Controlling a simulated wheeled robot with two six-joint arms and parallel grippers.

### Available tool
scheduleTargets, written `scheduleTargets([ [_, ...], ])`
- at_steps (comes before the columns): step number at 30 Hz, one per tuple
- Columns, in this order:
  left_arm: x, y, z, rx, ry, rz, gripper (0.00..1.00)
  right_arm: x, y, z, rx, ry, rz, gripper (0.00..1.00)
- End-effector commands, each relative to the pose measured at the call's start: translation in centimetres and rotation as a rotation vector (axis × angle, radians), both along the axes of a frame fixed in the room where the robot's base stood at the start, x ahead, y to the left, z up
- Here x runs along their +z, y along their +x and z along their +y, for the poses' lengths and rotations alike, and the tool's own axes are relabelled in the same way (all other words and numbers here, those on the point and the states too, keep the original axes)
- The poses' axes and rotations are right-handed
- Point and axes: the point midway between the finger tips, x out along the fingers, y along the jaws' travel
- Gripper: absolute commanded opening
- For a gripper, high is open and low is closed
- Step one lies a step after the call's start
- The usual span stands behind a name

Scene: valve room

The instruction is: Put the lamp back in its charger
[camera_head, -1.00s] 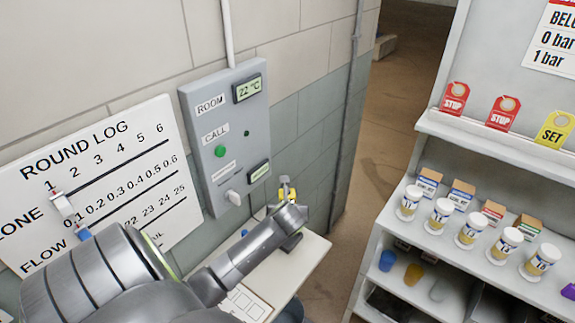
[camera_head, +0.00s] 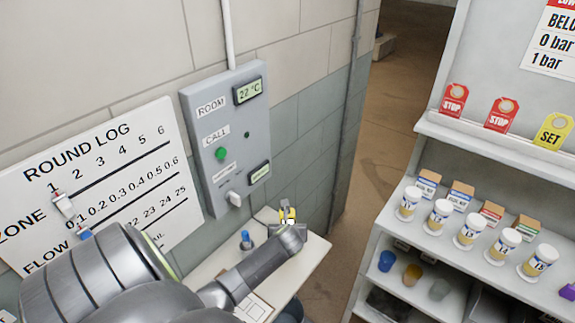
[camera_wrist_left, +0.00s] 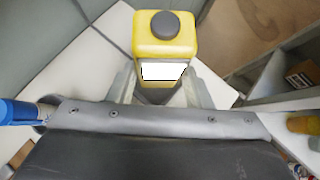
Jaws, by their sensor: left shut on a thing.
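The yellow lamp (camera_head: 288,213) is upright above the right end of the small white shelf (camera_head: 316,251). In the left wrist view the lamp (camera_wrist_left: 165,45) has a dark round cap and a bright white front panel. My left gripper (camera_wrist_left: 163,88) is shut on it, with one finger on each side. In the head view the gripper is mostly hidden behind my own wrist. A dark grey block (camera_head: 273,230), which looks like the charger, shows only in part beside my wrist. I cannot tell whether the lamp touches it. My right gripper is not in view.
A blue-topped object (camera_head: 246,240) stands on the white shelf, left of the lamp. A grey wall panel (camera_head: 228,135) with a knob is just behind. A rack (camera_head: 425,225) with jars and boxes stands at the right, across a gap of open floor.

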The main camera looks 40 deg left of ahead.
Motion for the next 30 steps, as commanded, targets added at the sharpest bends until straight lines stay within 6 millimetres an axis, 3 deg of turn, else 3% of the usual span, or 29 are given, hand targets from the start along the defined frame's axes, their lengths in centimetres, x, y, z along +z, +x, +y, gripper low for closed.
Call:
scheduleTargets([
  [2,-0.3,0.0,0.0,0.0,0.001,-0.001,0.0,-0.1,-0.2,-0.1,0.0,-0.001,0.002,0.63],
  [3,-0.3,0.0,0.0,0.0,0.0,0.0,0.49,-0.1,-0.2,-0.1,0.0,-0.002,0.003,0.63],
  [7,-0.3,0.0,0.0,0.0,0.0,0.0,0.67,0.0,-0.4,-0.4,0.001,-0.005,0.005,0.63],
  [20,0.4,-0.2,-0.2,-0.001,0.0,-0.001,0.68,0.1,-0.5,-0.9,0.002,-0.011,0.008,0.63],
  [30,3.4,-2.7,-2.6,0.0,-0.001,-0.003,0.68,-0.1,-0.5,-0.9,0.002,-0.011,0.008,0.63],
])
